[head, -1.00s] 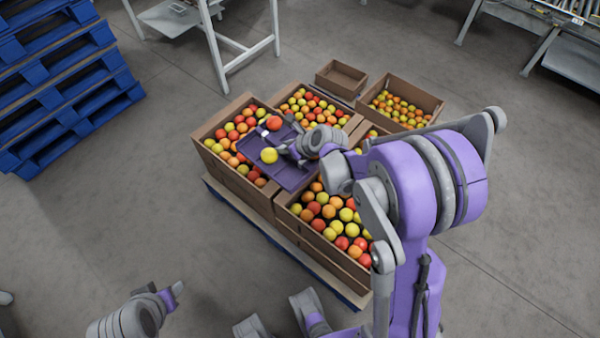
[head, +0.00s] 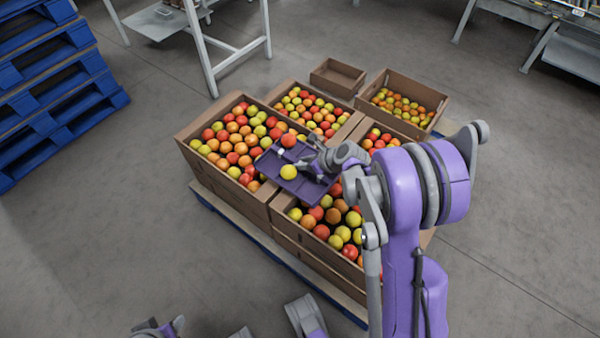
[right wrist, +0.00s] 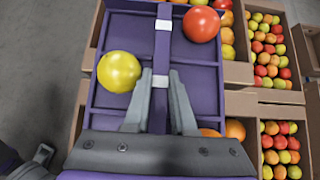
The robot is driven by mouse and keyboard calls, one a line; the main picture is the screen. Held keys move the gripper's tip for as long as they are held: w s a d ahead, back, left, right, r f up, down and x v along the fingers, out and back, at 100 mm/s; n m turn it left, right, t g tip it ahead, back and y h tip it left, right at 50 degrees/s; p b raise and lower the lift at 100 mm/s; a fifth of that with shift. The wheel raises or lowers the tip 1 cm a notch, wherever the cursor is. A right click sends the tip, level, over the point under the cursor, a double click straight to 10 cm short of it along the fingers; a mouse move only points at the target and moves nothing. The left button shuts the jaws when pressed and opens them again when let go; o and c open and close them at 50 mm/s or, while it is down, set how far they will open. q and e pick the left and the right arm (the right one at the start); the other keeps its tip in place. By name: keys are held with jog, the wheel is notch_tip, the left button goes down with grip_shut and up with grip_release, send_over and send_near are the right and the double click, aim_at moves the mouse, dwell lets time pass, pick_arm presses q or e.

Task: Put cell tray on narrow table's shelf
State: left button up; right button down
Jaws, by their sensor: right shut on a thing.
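The cell tray (head: 303,188) is purple and shallow, with a raised divider down its middle. My right gripper (head: 312,160) is shut on it and holds it above the tomato crates. In the right wrist view my right gripper (right wrist: 160,82) has its fingers on both sides of the tray's divider. A yellow tomato (right wrist: 119,71) lies in the tray left of the divider and a red tomato (right wrist: 201,24) lies right of it. My left gripper (head: 168,328) is mostly cut off at the bottom edge. A grey table at upper left has a low shelf (head: 155,22); I cannot tell if it is the narrow one.
Cardboard crates of tomatoes (head: 196,160) stand on a blue pallet (head: 275,259) under the tray. A small empty box (head: 338,78) stands behind them. Blue pallets (head: 55,90) are stacked at left. Another metal table (head: 560,65) stands at upper right. The floor between is clear.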

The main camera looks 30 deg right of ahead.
aim_at(302, 172)
notch_tip(302, 172, down, 5)
jog(key=shift+f+b, duration=0.2)
jog(key=shift+b, duration=0.5)
jog(key=shift+r, duration=0.1)
jog(key=c, duration=1.2)
grip_release()
jog(key=shift+f, duration=0.2)
jog(key=o, duration=0.5)
jog(key=shift+c, duration=0.2)
jog(key=shift+r, duration=0.1)
